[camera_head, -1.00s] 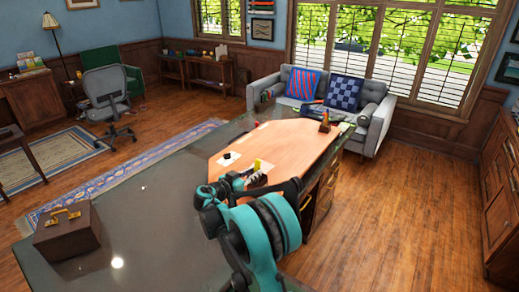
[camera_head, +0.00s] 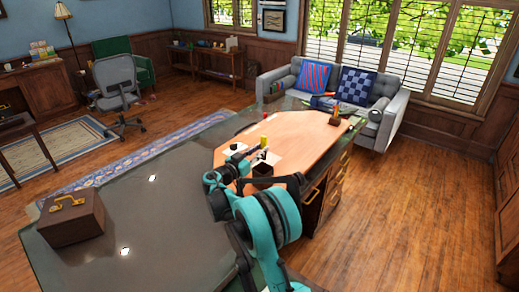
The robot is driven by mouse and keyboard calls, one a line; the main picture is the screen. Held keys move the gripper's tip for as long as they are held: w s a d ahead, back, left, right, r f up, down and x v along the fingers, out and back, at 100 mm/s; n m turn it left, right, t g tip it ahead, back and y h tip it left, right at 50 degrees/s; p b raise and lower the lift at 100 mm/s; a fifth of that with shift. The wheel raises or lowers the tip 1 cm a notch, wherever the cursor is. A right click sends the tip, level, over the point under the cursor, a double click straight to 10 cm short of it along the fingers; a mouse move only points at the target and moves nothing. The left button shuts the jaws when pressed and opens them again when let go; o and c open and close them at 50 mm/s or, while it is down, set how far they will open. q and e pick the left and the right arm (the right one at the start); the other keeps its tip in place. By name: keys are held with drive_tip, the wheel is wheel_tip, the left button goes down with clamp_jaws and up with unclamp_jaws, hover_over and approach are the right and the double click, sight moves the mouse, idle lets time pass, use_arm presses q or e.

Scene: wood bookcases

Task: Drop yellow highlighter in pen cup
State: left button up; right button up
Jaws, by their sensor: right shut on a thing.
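The yellow highlighter (camera_head: 264,142) stands upright at the tip of my right gripper (camera_head: 262,155), over the wooden desk top. The right gripper is shut on it; the fingers are small and dark, so their exact hold is hard to see. A small brown holder with orange sticks (camera_head: 335,117), which looks like the pen cup, stands at the far right end of the desk, well apart from the gripper. My left gripper is not in view.
The desk's wooden top (camera_head: 300,133) is mostly clear between gripper and holder. A small black object (camera_head: 234,147) lies left of the gripper. A brown case (camera_head: 73,220) sits on the dark glossy surface (camera_head: 150,215). A grey sofa (camera_head: 395,113) stands behind the desk.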

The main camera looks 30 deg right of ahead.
drive_tip(key=shift+f+b, duration=3.15)
drive_tip(key=shift+f, duration=1.6)
drive_tip(key=o, duration=0.9)
drive_tip(key=shift+s, duration=0.1)
drive_tip(key=shift+o, duration=0.2)
drive_tip(key=shift+a, duration=0.1)
drive_tip(key=v, duration=1.2)
drive_tip(key=shift+r, duration=0.3)
